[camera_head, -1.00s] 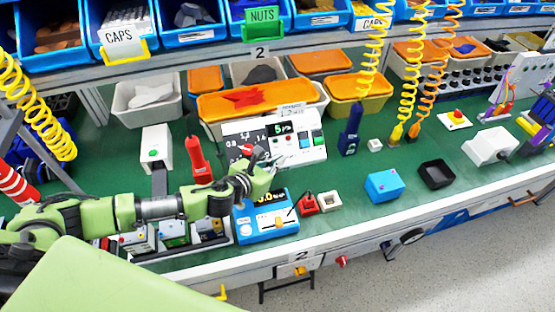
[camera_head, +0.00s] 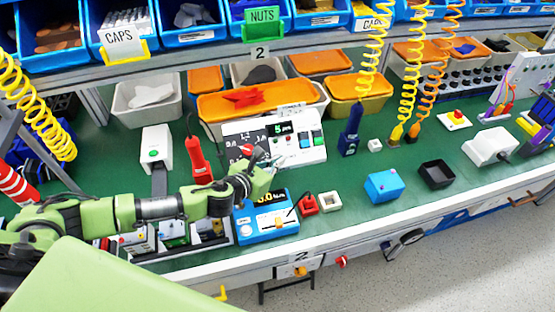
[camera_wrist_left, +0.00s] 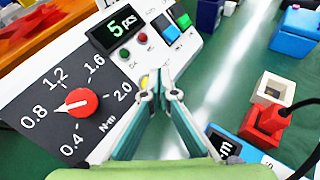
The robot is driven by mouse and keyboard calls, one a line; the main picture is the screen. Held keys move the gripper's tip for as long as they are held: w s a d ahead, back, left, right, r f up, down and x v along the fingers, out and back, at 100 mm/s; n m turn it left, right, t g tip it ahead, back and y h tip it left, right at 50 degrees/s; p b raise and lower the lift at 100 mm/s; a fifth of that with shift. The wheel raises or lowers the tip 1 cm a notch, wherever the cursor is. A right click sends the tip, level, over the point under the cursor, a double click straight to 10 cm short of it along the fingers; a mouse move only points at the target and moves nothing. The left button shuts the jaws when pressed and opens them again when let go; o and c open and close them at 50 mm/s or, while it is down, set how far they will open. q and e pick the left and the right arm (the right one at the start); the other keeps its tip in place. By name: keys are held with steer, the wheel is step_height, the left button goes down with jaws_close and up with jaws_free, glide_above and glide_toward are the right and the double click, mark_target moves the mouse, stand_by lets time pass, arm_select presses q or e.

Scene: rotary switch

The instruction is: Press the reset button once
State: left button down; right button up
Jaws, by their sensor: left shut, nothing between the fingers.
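The white control panel (camera_head: 305,153) stands on the green bench, with a lit display (camera_wrist_left: 118,27) reading 5 pcs. In the left wrist view it has a red rotary knob (camera_wrist_left: 76,102) on a dark torque scale, small green (camera_wrist_left: 125,51) and red (camera_wrist_left: 142,38) buttons, and larger blue (camera_wrist_left: 172,33) and green (camera_wrist_left: 184,20) ones. Their small labels are unreadable, so I cannot tell which is reset. My left gripper (camera_head: 276,166) is shut and empty in front of the panel; its fingertips (camera_wrist_left: 158,76) show beside a partly hidden yellow spot. Contact cannot be told.
A blue device (camera_head: 266,218) with a display stands below my left gripper. Yellow coiled cords (camera_head: 372,55) hang above the bench.

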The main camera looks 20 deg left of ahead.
arm_select(q)
steer(key=shift+w+f, duration=0.1)
steer(key=shift+w+a+f, duration=0.15)
steer(key=shift+w+a+f, duration=0.2)
steer(key=shift+w+f, duration=0.05)
steer(key=shift+f, duration=0.1)
stand_by(0.8)
steer(key=shift+r, duration=0.1)
steer(key=shift+s+d+r+p, duration=0.35)
steer(key=shift+s+r+p, duration=0.15)
steer(key=shift+p, duration=0.2)
steer(key=shift+s+d+r+p, duration=0.2)
steer(key=shift+r+p, duration=0.25)
steer(key=shift+p, duration=0.1)
steer(key=s+r+p, duration=0.1)
steer(key=s+d+r+p, duration=0.1)
steer(key=p, duration=0.1)
steer(key=shift+s+d+r+p, duration=0.25)
steer(key=shift+d+r+p, duration=0.05)
steer(key=shift+r, duration=0.05)
